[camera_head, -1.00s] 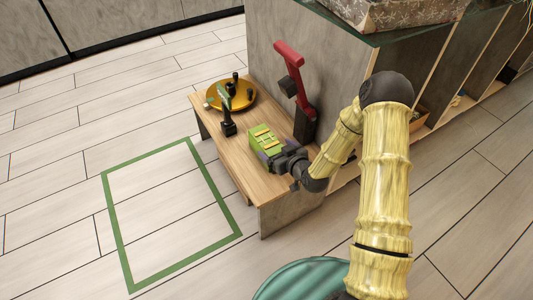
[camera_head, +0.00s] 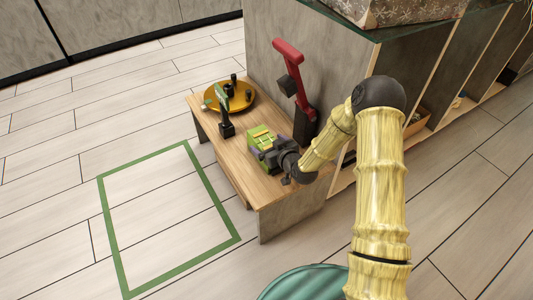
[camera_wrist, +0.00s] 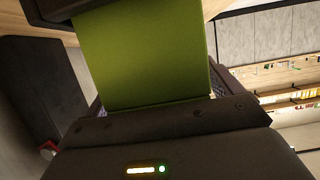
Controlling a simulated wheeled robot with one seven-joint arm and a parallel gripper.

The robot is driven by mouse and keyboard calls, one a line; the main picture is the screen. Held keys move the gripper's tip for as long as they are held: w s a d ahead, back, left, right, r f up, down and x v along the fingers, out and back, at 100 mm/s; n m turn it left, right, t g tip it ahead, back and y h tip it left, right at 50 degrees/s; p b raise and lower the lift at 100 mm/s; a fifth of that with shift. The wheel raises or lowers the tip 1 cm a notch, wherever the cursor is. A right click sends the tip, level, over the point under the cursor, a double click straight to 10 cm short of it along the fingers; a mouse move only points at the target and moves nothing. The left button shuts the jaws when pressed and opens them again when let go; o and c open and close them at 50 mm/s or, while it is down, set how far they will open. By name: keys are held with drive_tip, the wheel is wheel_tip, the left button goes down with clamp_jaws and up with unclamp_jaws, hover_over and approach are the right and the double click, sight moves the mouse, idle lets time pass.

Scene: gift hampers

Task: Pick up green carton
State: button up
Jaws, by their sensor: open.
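The green carton (camera_head: 262,136) stands on the low wooden table, with yellowish strips on its top. It also shows large in the wrist view (camera_wrist: 145,58), directly in front of the gripper's dark palm. My gripper (camera_head: 270,153) is at the carton's near right side, with its jaws open around it. In the wrist view, a dark finger shows at the upper left, close to the carton. The gripper hides the carton's near right part, and contact with the fingers is hard to tell.
The wooden table (camera_head: 242,171) also holds a round gold tray (camera_head: 240,104), a dark green-topped tool (camera_head: 225,122) and a red and black device (camera_head: 296,85). A shelf unit (camera_head: 340,70) stands behind. A green outlined floor area (camera_head: 165,215) lies empty at left.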

drive_tip(key=c, duration=1.6)
drive_tip(key=shift+o, duration=0.2)
wheel_tip(320, 180, up, 10)
drive_tip(key=p, duration=0.5)
drive_tip(key=shift+a, duration=0.1)
drive_tip(key=shift+s, duration=0.1)
